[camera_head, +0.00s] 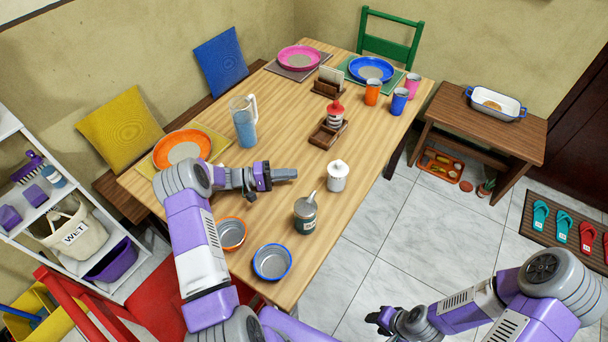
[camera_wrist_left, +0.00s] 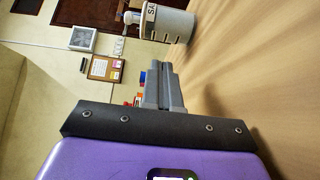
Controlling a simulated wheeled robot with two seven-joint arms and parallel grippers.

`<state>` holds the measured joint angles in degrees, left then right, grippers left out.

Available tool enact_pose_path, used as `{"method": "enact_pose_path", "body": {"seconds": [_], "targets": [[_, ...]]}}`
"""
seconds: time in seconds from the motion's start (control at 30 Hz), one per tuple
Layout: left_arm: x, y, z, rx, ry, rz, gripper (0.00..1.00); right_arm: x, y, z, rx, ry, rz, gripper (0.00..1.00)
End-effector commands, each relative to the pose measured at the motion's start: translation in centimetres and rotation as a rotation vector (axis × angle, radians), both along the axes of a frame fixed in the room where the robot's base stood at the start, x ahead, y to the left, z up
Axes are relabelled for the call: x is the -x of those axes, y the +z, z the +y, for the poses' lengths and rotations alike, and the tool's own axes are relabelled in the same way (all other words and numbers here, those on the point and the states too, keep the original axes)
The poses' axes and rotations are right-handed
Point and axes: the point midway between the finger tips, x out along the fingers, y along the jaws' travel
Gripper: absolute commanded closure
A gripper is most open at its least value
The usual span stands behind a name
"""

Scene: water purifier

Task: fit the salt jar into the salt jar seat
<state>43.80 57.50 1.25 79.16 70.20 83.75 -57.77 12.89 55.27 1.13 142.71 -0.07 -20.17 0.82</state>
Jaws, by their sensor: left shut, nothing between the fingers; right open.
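The salt jar (camera_head: 338,176), white with a knobbed lid, stands upright on the dining table. In the left wrist view the salt jar (camera_wrist_left: 172,25) shows sideways, with part of its label, "SA". A wooden caddy (camera_head: 322,141) farther back holds a red-lidded jar (camera_head: 335,114) at its far end; its near end, which looks like the salt jar seat, is empty. My left gripper (camera_head: 290,174) is shut and empty, low over the table, left of the salt jar and apart from it; its fingers (camera_wrist_left: 160,72) point toward the jar's side. My right gripper (camera_head: 374,320) is open, off the table at the lower right.
A grey spouted pot (camera_head: 305,214) stands close in front of the salt jar. An orange-rimmed bowl (camera_head: 231,233) and a blue bowl (camera_head: 272,261) lie nearer. A pitcher (camera_head: 244,124) stands behind my left arm. The table between jar and caddy is clear.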

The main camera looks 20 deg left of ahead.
Motion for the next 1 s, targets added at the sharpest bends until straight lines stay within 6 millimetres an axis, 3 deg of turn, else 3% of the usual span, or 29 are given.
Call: {"method": "enact_pose_path", "body": {"seconds": [0.3, 0.5, 1.0], "targets": [[-2.9, 0.0, -5.0, 0.0, -0.003, 0.0, 1.0, 0.0, -0.6, 0.0, 0.0, 0.0, 0.0, 0.57], [-4.3, 0.0, -7.2, -0.001, -0.002, 0.001, 1.0, 0.0, -1.0, 0.0, 0.0, 0.0, 0.0, 0.57], [-4.8, 0.1, -8.2, 0.001, -0.003, 0.001, 1.0, 0.0, -1.0, 0.0, 0.0, 0.0, 0.0, 0.57]]}}
